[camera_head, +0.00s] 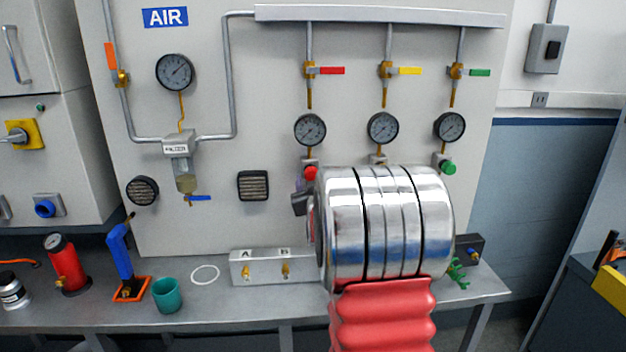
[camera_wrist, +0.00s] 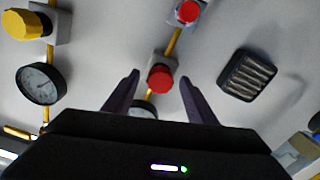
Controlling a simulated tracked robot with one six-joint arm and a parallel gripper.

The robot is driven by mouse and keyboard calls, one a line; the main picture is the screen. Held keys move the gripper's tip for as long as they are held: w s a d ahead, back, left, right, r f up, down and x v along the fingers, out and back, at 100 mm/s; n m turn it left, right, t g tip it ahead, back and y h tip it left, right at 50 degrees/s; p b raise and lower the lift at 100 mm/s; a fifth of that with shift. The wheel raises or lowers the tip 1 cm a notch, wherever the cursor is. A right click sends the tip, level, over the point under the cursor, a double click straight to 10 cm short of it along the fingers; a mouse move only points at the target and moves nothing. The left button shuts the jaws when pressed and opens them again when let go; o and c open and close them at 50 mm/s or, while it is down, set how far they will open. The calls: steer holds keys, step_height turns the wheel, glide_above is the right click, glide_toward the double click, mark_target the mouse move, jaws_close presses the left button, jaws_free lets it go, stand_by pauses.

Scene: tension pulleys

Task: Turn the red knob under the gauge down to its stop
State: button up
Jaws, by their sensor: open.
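The red knob (camera_head: 311,173) sits below the left one of three gauges (camera_head: 310,129) on the grey panel. In the wrist view the red knob (camera_wrist: 161,78) appears between the two dark fingertips of my gripper (camera_wrist: 160,76), with a gap on each side. The fingers are open and hold nothing. I cannot tell how far the tips are from the knob in depth. The gauge (camera_wrist: 145,109) by it is mostly hidden behind my gripper body. In the head view my gripper (camera_head: 299,200) shows only as a dark bit just below the knob; my arm hides the rest.
A second red part (camera_wrist: 188,12) and a yellow knob (camera_wrist: 22,24) show in the wrist view. A green knob (camera_head: 448,168) is to the right. A square vent (camera_head: 253,186) is on the panel to the left. The bench holds a teal cup (camera_head: 167,295) and an A/B block (camera_head: 270,267).

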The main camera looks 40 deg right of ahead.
steer(key=shift+w+d, duration=0.1)
steer(key=shift+c, duration=0.2)
steer(key=c, duration=1)
